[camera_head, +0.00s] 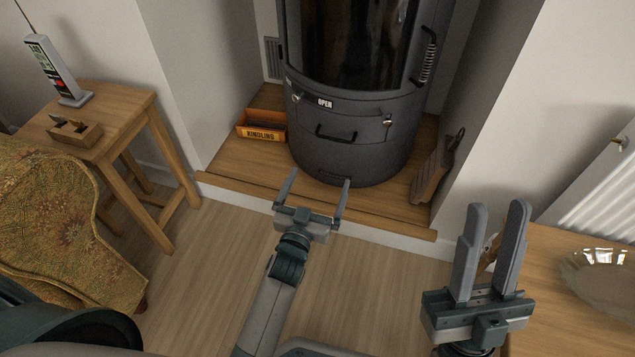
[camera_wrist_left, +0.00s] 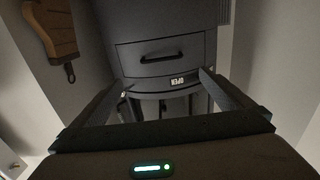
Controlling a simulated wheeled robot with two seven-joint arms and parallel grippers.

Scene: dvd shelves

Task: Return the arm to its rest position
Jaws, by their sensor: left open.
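My left gripper (camera_head: 319,179) is open and empty, with its two fingers spread wide in front of the dark grey stove (camera_head: 352,148). Its arm reaches in from the bottom of the head view, over the wooden floor. In the left wrist view, the open fingers of this gripper (camera_wrist_left: 158,86) frame the stove (camera_wrist_left: 165,60), and nothing is between them. My right gripper (camera_head: 499,207) is at the lower right of the head view, with its fingers pointing up and apart. A small brown item shows between those fingers and appears to be behind them.
The stove stands on a raised wooden hearth (camera_head: 240,160) with a kindling box (camera_head: 262,133). A side table (camera_head: 125,115) and patterned armchair (camera_head: 60,215) are left. A table with a glass bowl (camera_head: 598,275) is right.

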